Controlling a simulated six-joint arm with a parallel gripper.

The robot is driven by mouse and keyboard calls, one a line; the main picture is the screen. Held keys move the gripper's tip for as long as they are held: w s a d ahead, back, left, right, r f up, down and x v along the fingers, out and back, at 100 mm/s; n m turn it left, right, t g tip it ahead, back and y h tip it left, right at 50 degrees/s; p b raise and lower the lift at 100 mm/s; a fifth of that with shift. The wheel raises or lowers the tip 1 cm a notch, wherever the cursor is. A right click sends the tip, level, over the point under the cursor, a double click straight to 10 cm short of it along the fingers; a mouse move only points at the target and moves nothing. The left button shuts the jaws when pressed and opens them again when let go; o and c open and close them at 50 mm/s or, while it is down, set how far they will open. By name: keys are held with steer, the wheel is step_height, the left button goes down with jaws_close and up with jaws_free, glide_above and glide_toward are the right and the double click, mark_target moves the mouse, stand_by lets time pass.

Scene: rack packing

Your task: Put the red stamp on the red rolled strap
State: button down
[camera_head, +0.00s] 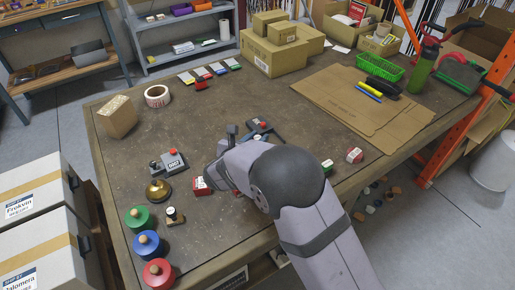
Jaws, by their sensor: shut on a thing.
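My gripper (217,181) is low over the middle of the table, largely hidden behind my own arm. It is shut on a small red block with a white label, which looks like the red stamp (201,186), at its left tip. The finger contact is hidden, and I cannot tell whether the block touches the table.
Blue (148,245) and green (137,218) coils stand behind the red one. A brass bell (158,190), a small wooden-handled item (174,216) and a grey device (168,163) are close by. Another red block (354,155) lies right of my arm.

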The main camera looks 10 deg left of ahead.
mark_target(258, 137)
steer(key=shift+r, duration=2)
steer(key=shift+d, duration=0.1)
